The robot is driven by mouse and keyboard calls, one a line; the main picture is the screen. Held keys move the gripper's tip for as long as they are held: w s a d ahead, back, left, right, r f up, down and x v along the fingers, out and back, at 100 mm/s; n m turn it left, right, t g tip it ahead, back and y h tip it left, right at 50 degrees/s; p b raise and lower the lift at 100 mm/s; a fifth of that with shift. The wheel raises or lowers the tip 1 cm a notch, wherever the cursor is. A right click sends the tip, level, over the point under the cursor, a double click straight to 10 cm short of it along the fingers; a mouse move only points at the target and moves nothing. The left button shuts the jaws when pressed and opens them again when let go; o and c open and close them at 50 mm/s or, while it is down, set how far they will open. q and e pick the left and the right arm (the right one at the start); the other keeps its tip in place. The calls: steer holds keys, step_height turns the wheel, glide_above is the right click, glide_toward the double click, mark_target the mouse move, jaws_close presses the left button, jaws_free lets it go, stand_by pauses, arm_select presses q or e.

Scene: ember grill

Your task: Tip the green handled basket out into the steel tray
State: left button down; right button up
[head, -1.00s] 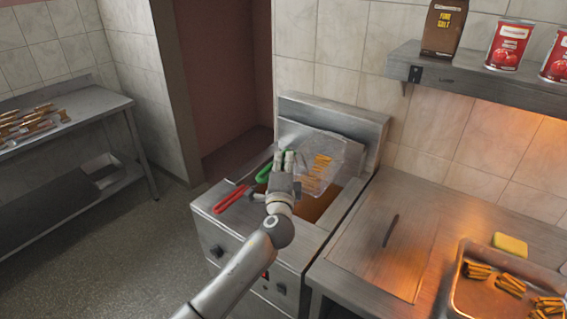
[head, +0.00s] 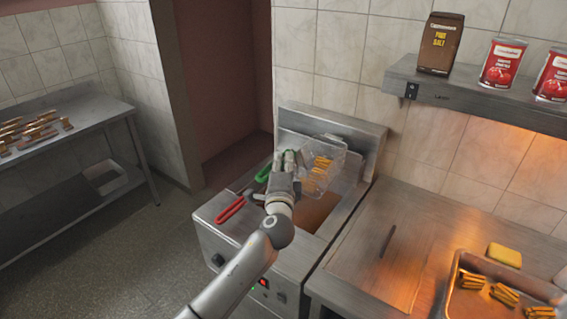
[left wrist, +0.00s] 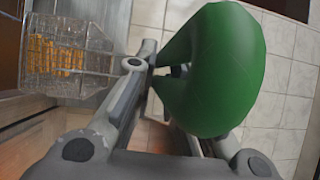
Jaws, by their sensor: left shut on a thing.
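The green handle (head: 264,172) of the wire basket (head: 316,168) is in my left gripper (head: 284,158), which is shut on it. The green handle (left wrist: 213,70) fills the middle of the left wrist view, between the fingers (left wrist: 165,75). The basket (left wrist: 70,57) hangs at the left there, with golden fries in it. In the head view the basket is above the fryer, near its back panel. The steel tray (head: 451,296) is at the lower right on the counter, partly cut off by the frame, with several bundles of fries in it. My right gripper is not in view.
A red handle (head: 230,209) lies at the fryer's (head: 222,222) left. A yellow sponge (head: 504,255) lies behind the tray. The steel counter (head: 350,262) between fryer and tray is mostly clear, with a dark slot. A shelf (head: 480,97) with salt and cans overhangs the back.

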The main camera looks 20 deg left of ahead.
arm_select(q)
steer(key=shift+s+a+r+p, duration=0.1)
steer(key=shift+s+a+p, duration=0.15)
steer(key=shift+s, duration=0.4)
steer(key=shift+s+a+p, duration=0.25)
steer(key=shift+s+p, duration=0.05)
steer(key=shift+s, duration=0.4)
steer(key=shift+s+a+r+p, duration=0.1)
steer(key=shift+s+a+p, duration=0.15)
steer(key=shift+s, duration=0.4)
steer(key=shift+s+a, duration=0.1)
steer(key=shift+s, duration=0.15)
steer(key=shift+f, duration=0.1)
